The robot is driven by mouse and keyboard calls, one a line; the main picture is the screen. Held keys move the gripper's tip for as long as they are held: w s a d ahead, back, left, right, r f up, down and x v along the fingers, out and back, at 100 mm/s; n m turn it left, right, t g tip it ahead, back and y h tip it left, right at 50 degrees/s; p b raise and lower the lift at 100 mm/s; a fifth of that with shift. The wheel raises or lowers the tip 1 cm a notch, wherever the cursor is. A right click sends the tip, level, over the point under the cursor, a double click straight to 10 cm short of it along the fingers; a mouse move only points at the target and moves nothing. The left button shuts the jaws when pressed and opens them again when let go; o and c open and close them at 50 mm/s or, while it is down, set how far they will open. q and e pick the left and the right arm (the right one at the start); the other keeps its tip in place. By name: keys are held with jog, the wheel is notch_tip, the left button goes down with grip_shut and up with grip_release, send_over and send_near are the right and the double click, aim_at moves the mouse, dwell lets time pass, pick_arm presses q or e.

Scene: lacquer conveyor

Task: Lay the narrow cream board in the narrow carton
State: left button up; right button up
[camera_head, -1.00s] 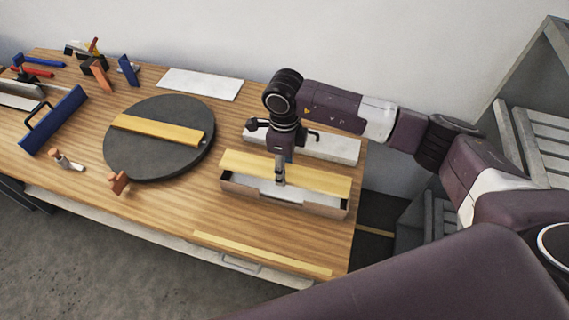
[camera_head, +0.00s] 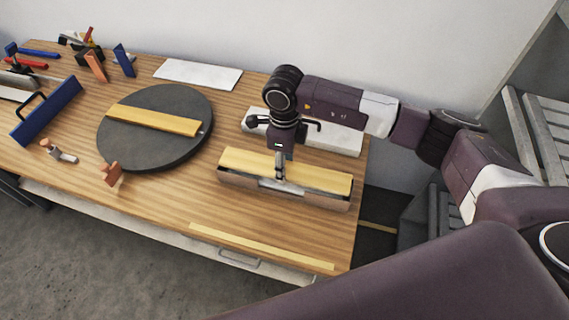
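The narrow carton (camera_head: 240,187) stands near the right end of the wooden table, open at the top, with a pale inside. The narrow cream board (camera_head: 325,179) is level at its opening, along the back and over most of it, hiding much of the inside. Whether it touches the carton's bottom cannot be seen. My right gripper (camera_head: 280,175) points down at the middle of the board's front edge. Its fingers look shut on that edge, though they are small in view. My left gripper is not in view.
Behind the carton lies a pale slab (camera_head: 340,141). To the left is a dark round turntable (camera_head: 150,153) with a yellow board (camera_head: 155,120). A yellow strip (camera_head: 260,246) runs along the table's front edge. Wood between turntable and carton is clear.

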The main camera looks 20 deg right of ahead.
jog(key=shift+b, duration=0.5)
dwell(0.8)
jog(key=shift+f, duration=0.1)
jog(key=shift+f+b, duration=1.9)
jog(key=o, duration=0.8)
jog(key=o, duration=0.6)
notch_tip(320, 180, up, 12)
jog(key=shift+r, duration=0.1)
